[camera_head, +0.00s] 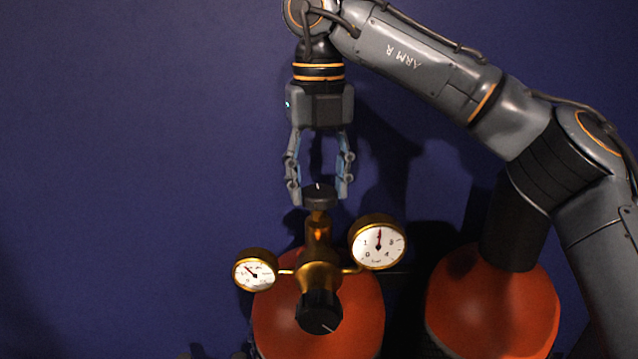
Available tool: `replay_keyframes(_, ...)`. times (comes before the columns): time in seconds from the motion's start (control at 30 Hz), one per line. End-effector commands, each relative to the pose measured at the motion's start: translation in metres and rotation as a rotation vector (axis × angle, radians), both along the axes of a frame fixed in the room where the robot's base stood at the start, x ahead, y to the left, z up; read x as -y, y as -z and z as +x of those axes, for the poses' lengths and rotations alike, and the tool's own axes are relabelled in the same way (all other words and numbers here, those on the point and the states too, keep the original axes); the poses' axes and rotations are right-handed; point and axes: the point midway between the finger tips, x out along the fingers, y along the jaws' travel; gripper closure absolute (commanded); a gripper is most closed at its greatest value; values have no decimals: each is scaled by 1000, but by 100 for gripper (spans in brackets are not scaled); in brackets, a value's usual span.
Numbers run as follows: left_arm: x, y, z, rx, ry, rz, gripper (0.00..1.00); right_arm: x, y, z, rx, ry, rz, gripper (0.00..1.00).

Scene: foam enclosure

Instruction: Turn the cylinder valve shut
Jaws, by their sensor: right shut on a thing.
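The cylinder valve's black knob (319,196) sits on top of a brass valve body (318,262), with a white mark on its upper face. My right gripper (319,190) points down from above, its two fingers around the knob and shut on it. Below the knob is an orange cylinder (290,325). A second black knob (319,312) faces forward on the brass body. My left gripper does not show.
A second orange cylinder (490,310) with a dark top stands to the right, under my right arm. A plain dark blue wall (130,150) fills the background. The space left of the gauges looks clear.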

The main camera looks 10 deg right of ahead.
Motion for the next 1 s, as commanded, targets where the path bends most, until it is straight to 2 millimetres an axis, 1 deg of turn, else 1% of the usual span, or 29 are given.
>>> replay_keyframes(0.1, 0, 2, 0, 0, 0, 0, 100, 0, 2, 0, -2, 53, -1, 81)
replay_keyframes(0.3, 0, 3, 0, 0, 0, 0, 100, -1, 2, 0, -3, 106, -1, 81)
replay_keyframes(0.8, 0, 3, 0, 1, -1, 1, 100, -1, 2, 0, -4, 124, -1, 81)
replay_keyframes(0.83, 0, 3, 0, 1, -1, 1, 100, -1, 2, 0, -4, 124, -1, 46)
replay_keyframes(0.87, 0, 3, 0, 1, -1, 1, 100, -1, 2, 0, -4, 124, -1, 40)
replay_keyframes(0.9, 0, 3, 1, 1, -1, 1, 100, -1, 2, 0, -3, 124, -1, 32)
replay_keyframes(0.93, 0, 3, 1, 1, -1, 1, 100, -1, 1, 0, -3, 124, -1, 27)
replay_keyframes(1.0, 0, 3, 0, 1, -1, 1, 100, -1, 1, 0, -2, 123, -1, 27)
